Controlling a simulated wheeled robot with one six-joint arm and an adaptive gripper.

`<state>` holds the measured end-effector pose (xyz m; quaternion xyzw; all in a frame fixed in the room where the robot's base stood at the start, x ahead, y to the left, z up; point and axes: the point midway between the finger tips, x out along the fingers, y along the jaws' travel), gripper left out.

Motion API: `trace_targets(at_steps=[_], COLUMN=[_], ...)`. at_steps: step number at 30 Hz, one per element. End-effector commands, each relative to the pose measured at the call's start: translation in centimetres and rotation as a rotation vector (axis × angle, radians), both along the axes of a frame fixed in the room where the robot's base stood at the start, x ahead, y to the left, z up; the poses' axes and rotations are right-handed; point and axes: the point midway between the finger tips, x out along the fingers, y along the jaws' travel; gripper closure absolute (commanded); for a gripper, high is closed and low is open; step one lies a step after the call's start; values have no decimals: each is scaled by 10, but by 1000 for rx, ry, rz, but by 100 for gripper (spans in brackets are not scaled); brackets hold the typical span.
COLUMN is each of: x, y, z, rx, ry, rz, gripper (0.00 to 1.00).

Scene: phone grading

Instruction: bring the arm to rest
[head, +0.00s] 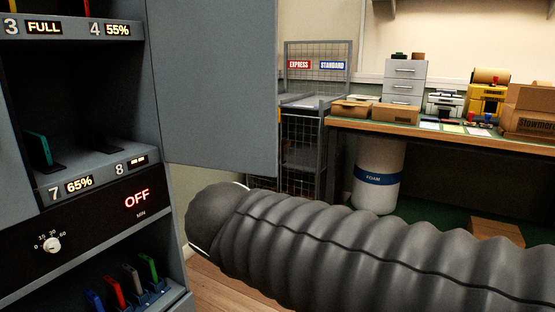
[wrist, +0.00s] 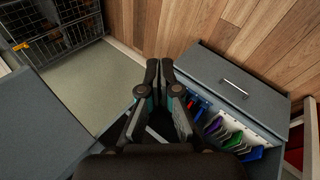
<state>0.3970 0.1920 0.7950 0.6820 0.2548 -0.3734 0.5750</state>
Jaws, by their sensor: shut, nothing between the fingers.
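My gripper (wrist: 159,66) shows in the wrist view with its two dark fingertips together and nothing between them. It is apart from the grey cabinet beneath and beside it. In the head view my arm, in a ribbed dark sleeve (head: 360,250), stretches from the lower right toward the cabinet. My gripper is hidden from the head view.
A grey charging cabinet (head: 90,165) stands at the left, its door (head: 215,85) open. Colored phones (head: 113,291) stand in its lower bay. Beyond are a wire cage (head: 303,130), a workbench (head: 440,135) and a white foam drum (head: 377,195). Some wooden floor (wrist: 200,25) is clear.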

Motion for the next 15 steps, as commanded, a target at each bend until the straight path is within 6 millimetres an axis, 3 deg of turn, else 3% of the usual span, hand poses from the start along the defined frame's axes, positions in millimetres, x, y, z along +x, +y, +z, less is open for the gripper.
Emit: trace_targets(at_steps=[1,6,15], x=[-11,-44,-89], y=[-21,-66,-130], z=[-16,-58,-97], rx=[103,396,701], ry=[45,159,201], rz=[-119,-474,-896], gripper=[100,100,100])
